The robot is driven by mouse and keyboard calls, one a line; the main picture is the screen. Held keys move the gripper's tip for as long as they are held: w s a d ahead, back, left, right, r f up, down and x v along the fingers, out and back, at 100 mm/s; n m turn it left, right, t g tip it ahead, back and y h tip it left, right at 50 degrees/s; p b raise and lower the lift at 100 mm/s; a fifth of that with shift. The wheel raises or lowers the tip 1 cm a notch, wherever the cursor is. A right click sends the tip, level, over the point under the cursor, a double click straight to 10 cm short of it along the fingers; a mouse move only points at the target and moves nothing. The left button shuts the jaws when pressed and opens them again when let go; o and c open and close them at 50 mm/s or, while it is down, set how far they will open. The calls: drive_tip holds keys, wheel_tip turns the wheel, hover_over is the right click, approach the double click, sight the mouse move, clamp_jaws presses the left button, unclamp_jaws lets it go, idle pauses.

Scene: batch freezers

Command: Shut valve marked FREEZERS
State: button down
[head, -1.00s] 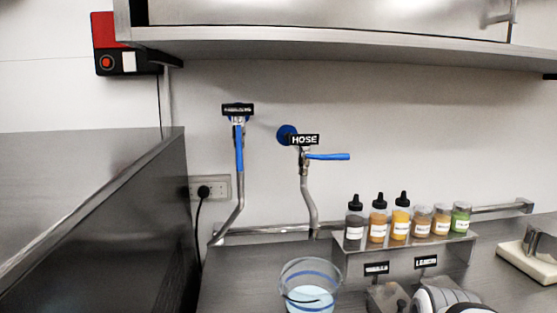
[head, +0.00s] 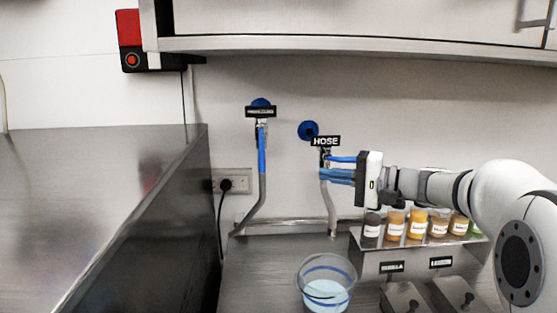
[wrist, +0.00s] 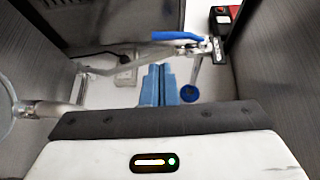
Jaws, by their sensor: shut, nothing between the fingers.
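The left wall valve has a black label (head: 261,112) with lettering too blurred to read. Its blue lever (head: 262,150) hangs straight down along its grey pipe. The other valve has a label reading HOSE (head: 326,141), and its blue lever (head: 342,159) points right. My gripper (head: 322,174) is shut and empty, its blue fingers pointing left just below the HOSE lever in the head view. I cannot tell whether they touch it or its pipe. In the wrist view my fingertips (wrist: 158,68) sit below a blue lever (wrist: 178,37) lying along a pipe, apart from it.
A steel cabinet side (head: 150,210) stands at left, with a wall socket (head: 232,181) beside it. A clear jug (head: 326,285) stands on the counter below the valves. Several sauce bottles (head: 417,222) stand on a steel rack under my arm.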

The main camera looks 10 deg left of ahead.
drive_tip(key=p, duration=0.5)
approach(264, 161)
drive_tip(key=x, duration=0.6)
drive_tip(key=shift+f, duration=0.1)
drive_tip(key=shift+w+a+f, duration=0.15)
drive_tip(key=shift+w+a, duration=0.05)
drive_tip(key=shift+a, duration=0.15)
